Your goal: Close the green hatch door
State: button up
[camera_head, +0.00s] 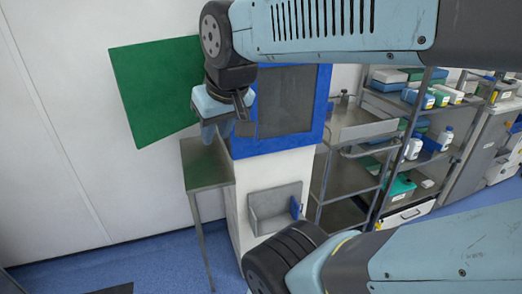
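The green hatch door (155,90) stands open, swung out to the left of its blue frame (277,144). The hatch opening (286,100) inside the frame looks dark grey. My gripper (222,128) hangs in front of the gap between the door's right edge and the left side of the frame. My wrist hides that edge and the hinge side. The gripper's fingers are small and partly overlapped, so I cannot tell whether they are open or shut, or whether they touch the door.
A metal side table (207,174) stands below the door. A grey wall box (275,207) is on the white column under the hatch. A steel trolley (345,160) and a stocked shelf rack (405,140) stand to the right.

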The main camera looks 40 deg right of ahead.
aim_at(156, 80)
jog(key=z, duration=1)
jog(key=k, duration=1.05)
jog(key=u, duration=1.1)
jog(key=i, duration=1.95)
jog(key=z, duration=0.25)
